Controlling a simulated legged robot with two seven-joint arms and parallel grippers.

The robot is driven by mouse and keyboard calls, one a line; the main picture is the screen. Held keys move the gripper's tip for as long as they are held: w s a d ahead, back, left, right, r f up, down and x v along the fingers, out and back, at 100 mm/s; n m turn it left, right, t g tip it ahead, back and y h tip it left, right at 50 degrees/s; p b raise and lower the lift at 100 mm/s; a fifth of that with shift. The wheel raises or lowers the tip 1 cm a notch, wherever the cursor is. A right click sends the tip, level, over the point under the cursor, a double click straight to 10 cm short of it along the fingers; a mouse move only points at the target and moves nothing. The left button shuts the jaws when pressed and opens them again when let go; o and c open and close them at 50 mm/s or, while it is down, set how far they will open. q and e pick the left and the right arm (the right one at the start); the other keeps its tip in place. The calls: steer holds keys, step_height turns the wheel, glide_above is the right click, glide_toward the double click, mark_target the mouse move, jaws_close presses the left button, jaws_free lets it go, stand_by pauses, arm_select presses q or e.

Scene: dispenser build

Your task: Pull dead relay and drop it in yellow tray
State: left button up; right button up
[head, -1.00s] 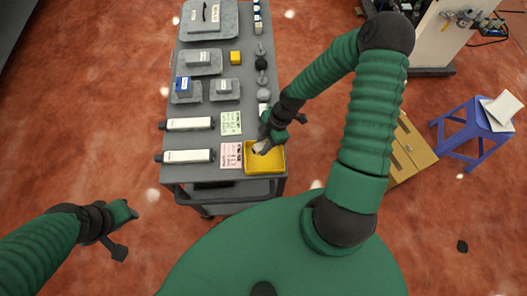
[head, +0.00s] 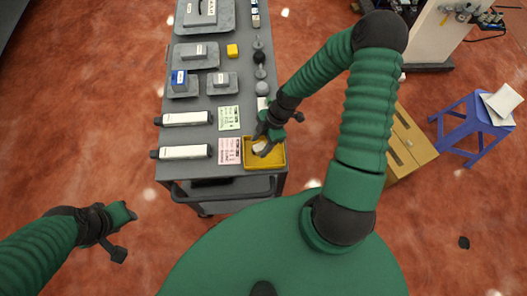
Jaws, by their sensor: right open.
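The yellow tray (head: 279,161) lies at the near right corner of the grey cart top. A small pale object (head: 258,147) shows at the tray's far left part, partly hidden by my gripper; it may be the relay, but it is too small to tell. My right gripper (head: 274,138) is open, just over the tray's far side and close to this object. Whether it touches the object cannot be told. My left gripper (head: 125,233) is open and empty, away from the cart at lower left.
A pink card (head: 229,151) and a green card (head: 229,118) lie left of the tray, beside two white-topped bars (head: 185,152). Farther back are a blue block (head: 180,79) and grey blocks on plates. A blue stool (head: 468,115) stands at right.

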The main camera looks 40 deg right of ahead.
steer(key=shift+r, duration=0.2)
steer(key=v, duration=1.6)
steer(key=shift+r, duration=0.15)
steer(key=shift+d, duration=0.25)
